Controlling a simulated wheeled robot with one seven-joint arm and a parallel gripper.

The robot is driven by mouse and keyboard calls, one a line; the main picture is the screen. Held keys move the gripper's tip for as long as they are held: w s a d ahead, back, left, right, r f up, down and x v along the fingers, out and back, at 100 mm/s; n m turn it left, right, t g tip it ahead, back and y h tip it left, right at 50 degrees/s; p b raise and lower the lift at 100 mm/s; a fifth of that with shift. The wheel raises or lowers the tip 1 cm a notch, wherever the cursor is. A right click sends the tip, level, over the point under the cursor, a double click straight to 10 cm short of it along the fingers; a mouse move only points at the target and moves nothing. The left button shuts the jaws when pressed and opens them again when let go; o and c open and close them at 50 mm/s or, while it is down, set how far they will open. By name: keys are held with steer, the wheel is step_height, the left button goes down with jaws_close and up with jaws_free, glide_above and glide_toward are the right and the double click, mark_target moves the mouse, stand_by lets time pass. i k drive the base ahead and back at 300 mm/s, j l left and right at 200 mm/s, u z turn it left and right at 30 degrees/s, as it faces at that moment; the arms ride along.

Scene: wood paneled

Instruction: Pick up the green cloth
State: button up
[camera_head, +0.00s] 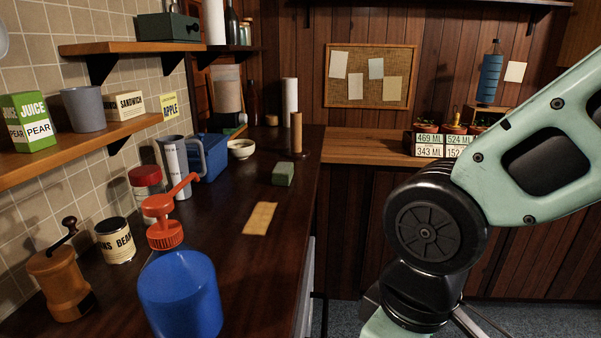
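A small green block-shaped thing (283,173), which may be the folded green cloth, lies on the dark countertop (225,265) toward its back half. It sits near the counter's right edge. No other green cloth shows on the counter. My arm comes in from the right, and its lower part runs out of the bottom of the picture. My gripper is not visible, so its distance from the green thing does not show.
A flat tan piece (260,218) lies in front of the green thing. A blue bottle with a red pump (180,290) stands nearest. A brown cylinder (296,133), white bowl (240,149) and blue box (210,158) stand behind. A wall shelf (85,150) overhangs the left side.

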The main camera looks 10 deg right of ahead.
mark_target(283, 174)
steer(key=i+l+u, duration=0.15)
steer(key=l, duration=0.3)
steer(key=i+l+u, duration=0.15)
steer(key=l, duration=0.35)
steer(key=l+u, duration=0.15)
steer(key=l, duration=0.35)
steer(key=i+l+u, duration=0.15)
steer(key=l, duration=0.35)
steer(key=i+l+u, duration=0.2)
steer(key=i+l, duration=0.15)
steer(key=i+l+u, duration=0.2)
steer(key=i+l, duration=0.15)
steer(key=l, duration=0.15)
